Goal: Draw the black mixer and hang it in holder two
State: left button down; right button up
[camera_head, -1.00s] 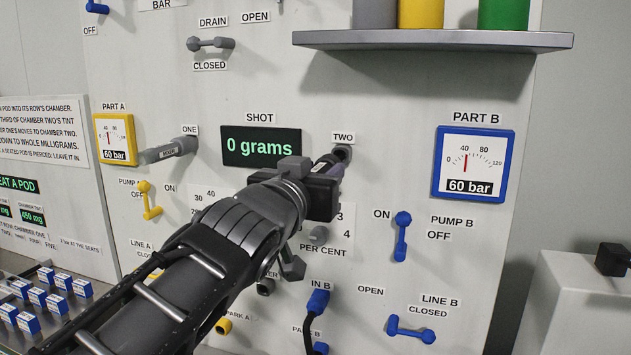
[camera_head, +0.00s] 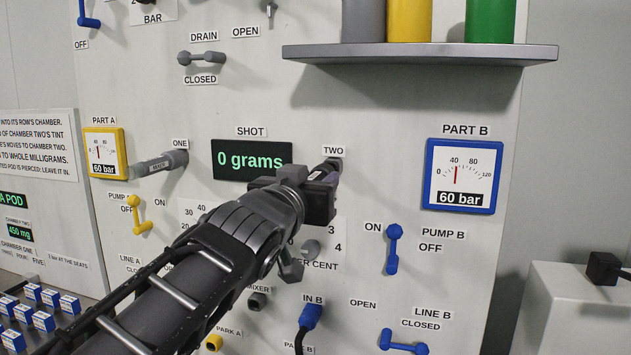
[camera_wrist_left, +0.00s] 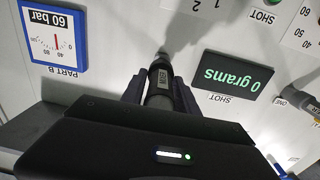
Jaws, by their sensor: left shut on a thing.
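My left gripper (camera_head: 318,196) is shut on the black mixer (camera_wrist_left: 160,80), a dark tube with a small pale label. The mixer also shows as a short dark piece ahead of the jaws in the head view (camera_head: 322,173). Its far end is at holder two (camera_head: 333,163), under the TWO label on the panel. I cannot tell how deep it sits there, since the gripper hides much of it. A grey mixer (camera_head: 155,166) hangs in holder one (camera_head: 180,158), to the left. My right gripper is not in view.
The shot display (camera_head: 251,160) reads 0 grams, left of holder two. A shelf (camera_head: 420,54) with coloured containers juts out above. A grey knob (camera_head: 310,248) and the blue pump B lever (camera_head: 393,248) stick out below. A blue plug with a cable (camera_head: 310,316) is lower down.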

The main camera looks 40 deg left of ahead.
aim_at(322, 175)
pick_arm(q)
jog(key=shift+b, duration=0.85)
dwell(1.1)
jog(key=shift+b, duration=0.3)
jog(key=shift+x, duration=1.9)
jog(key=c, duration=0.8)
grip_release()
jog(key=shift+c, duration=0.2)
jog(key=shift+s+b, duration=0.1)
jog(key=shift+b, duration=0.2)
jog(key=b+v, duration=0.2)
jog(key=v, duration=0.5)
jog(key=shift+s, duration=0.35)
